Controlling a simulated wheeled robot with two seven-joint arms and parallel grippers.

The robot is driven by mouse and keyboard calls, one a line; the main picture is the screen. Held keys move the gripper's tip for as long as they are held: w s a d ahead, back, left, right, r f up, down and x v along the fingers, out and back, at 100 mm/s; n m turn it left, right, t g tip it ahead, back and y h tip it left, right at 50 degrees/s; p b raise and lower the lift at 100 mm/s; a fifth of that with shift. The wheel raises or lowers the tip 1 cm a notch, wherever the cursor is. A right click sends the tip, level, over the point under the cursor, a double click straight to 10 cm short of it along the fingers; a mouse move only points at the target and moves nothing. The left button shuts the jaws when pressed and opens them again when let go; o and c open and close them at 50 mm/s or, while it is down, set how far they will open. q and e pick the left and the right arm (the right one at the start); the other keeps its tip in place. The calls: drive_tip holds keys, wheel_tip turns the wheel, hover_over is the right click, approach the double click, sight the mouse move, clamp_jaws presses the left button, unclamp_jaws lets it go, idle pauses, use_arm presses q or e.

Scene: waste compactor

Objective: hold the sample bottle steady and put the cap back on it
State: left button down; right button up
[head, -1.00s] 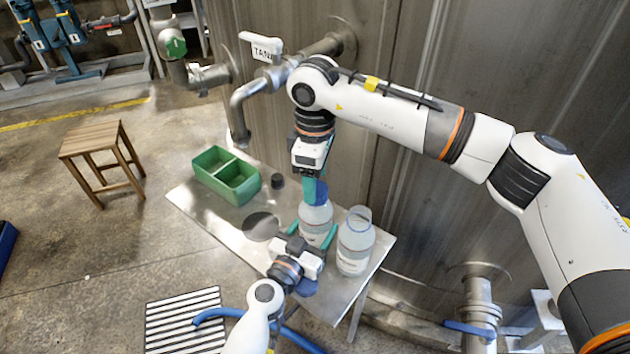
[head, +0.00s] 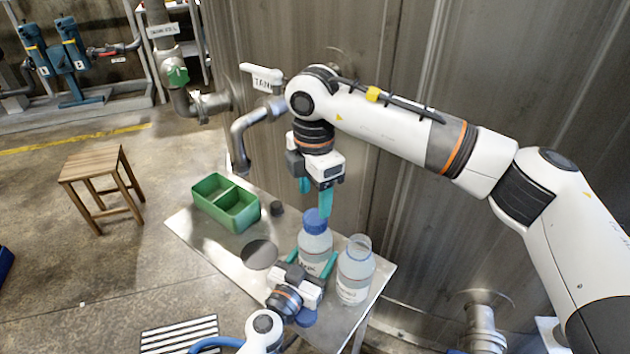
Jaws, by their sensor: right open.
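The sample bottle (head: 313,246), clear with a white label, stands upright on the metal table (head: 222,262). Its blue cap (head: 316,222) sits on its neck; I cannot tell how tight it is. My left gripper (head: 311,262) has its teal fingers on both sides of the bottle's body, shut on it. My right gripper (head: 315,194) is open and empty just above the cap, its teal fingers pointing down and spread apart. The nearer finger ends close to the cap's top; I cannot tell whether it touches.
A second clear bottle (head: 355,275) without a cap stands close on the right. A blue round piece (head: 306,318) shows beside my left wrist. A green divided bin (head: 227,203), a small black cylinder (head: 277,208) and a dark disc (head: 259,254) are on the table's left.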

drive_tip(key=n, duration=0.5)
drive_tip(key=shift+r, duration=0.2)
drive_tip(key=n, duration=0.4)
drive_tip(key=shift+r+n, duration=0.15)
drive_tip(key=shift+n, duration=0.15)
drive_tip(key=n, duration=0.4)
drive_tip(key=shift+r+n, duration=0.15)
drive_tip(key=shift+n, duration=0.15)
drive_tip(key=n, duration=0.4)
drive_tip(key=shift+r, duration=0.15)
drive_tip(key=n, duration=0.5)
drive_tip(key=shift+r, duration=0.15)
drive_tip(key=n, duration=0.4)
drive_tip(key=shift+r+n, duration=0.15)
drive_tip(key=shift+n, duration=0.25)
drive_tip(key=n, duration=0.4)
drive_tip(key=shift+d+r, duration=0.1)
drive_tip(key=shift+r, duration=0.05)
drive_tip(key=n, duration=0.6)
drive_tip(key=shift+r, duration=0.2)
